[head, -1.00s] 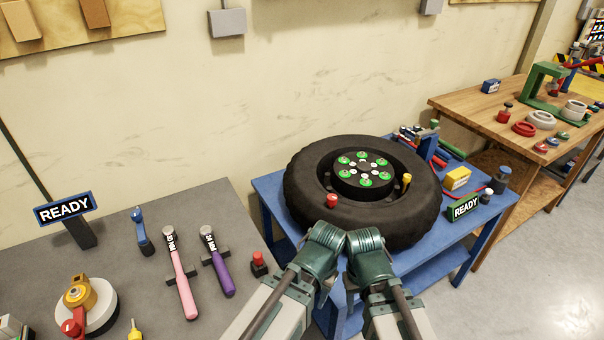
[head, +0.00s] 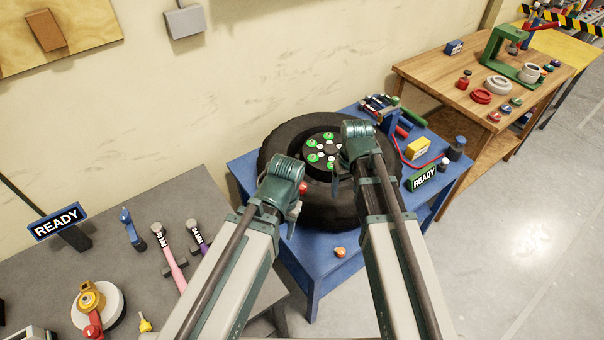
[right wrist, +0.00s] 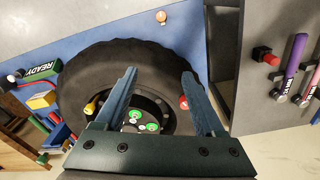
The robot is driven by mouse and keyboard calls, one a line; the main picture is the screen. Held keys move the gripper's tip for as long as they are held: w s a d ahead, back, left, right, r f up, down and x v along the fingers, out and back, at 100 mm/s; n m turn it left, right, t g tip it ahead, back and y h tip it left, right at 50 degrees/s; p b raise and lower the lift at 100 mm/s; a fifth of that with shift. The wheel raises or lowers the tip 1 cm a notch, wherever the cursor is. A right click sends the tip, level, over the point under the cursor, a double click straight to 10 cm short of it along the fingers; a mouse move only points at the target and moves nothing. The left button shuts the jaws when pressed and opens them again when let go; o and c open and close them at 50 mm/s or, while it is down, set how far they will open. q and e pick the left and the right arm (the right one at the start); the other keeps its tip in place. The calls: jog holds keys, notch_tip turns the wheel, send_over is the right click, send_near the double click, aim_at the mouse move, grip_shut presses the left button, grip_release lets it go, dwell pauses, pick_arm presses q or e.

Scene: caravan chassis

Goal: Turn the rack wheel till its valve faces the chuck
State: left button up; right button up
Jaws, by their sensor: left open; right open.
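The rack wheel (head: 325,212), a black tyre with a dark hub and green-ringed studs (head: 313,157), lies flat on a blue table (head: 240,172). A red cap (head: 303,188) shows on its near-left part; the right wrist view shows it (right wrist: 183,103) and a yellow piece (right wrist: 92,108) at the rim. I cannot tell which is the valve. My right gripper (right wrist: 160,95) is open over the wheel, its fingers spread above the hub area; in the head view its arm (head: 358,140) hides part of the wheel. My left gripper (head: 294,208) is open at the tyre's near-left side. I cannot make out the chuck for certain.
A green READY sign (head: 423,178), yellow box (head: 418,148) and red hose (head: 408,160) stand right of the wheel. A small orange piece (head: 340,252) lies near the table's front edge. A grey bench (head: 130,290) with tools is left.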

jog(key=w+a+n, duration=0.6)
jog(key=w+a, duration=0.6)
jog(key=shift+w+a+g, duration=0.25)
jog(key=shift+a+g, duration=0.05)
jog(key=shift+a, duration=0.05)
notch_tip(320, 180, down, 14)
jog(key=b, duration=1.4)
jog(key=shift+r, duration=0.1)
grip_shut()
